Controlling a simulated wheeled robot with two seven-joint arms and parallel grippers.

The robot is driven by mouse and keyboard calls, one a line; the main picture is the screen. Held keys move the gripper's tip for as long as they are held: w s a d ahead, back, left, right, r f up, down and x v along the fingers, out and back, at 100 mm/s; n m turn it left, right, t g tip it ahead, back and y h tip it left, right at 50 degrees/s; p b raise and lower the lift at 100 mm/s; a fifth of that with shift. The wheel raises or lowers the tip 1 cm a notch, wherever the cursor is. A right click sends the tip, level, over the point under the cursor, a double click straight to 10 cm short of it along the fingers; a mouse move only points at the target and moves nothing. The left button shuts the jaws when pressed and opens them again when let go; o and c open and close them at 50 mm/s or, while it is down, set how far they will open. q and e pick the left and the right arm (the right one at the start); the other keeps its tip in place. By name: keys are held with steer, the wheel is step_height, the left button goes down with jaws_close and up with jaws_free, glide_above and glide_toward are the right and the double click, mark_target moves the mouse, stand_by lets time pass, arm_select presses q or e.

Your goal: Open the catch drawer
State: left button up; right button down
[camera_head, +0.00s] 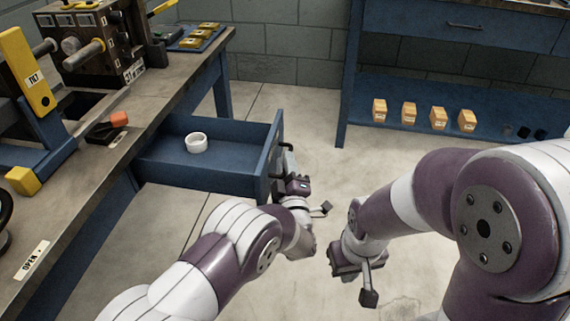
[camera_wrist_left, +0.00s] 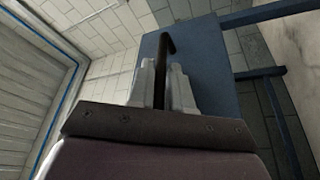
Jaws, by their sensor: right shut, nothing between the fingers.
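The blue catch drawer (camera_head: 205,170) stands pulled out from under the bench in the head view, its inside open to view. A white ring-shaped item (camera_head: 196,142) lies inside it. The dark drawer handle (camera_head: 287,146) is on the drawer's front face. My left gripper (camera_head: 287,164) is at this handle. In the left wrist view, the two pale fingers (camera_wrist_left: 162,88) lie close on either side of the dark handle (camera_wrist_left: 166,45), shut on it. My right gripper (camera_head: 368,290) is shut and empty, in the air right of the left gripper and apart from the drawer.
The bench (camera_head: 110,165) along the left carries a machine, a yellow lever (camera_head: 25,75) and an orange-tipped item (camera_head: 118,118). A blue rack (camera_head: 450,95) at the back right holds several orange blocks on its low shelf. Floor between the drawer and the rack is clear.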

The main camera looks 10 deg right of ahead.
arm_select(q)
steer(key=p+v, duration=0.3)
steer(key=v, duration=0.9)
steer(key=shift+s+p, duration=0.35)
steer(key=shift+f, duration=0.1)
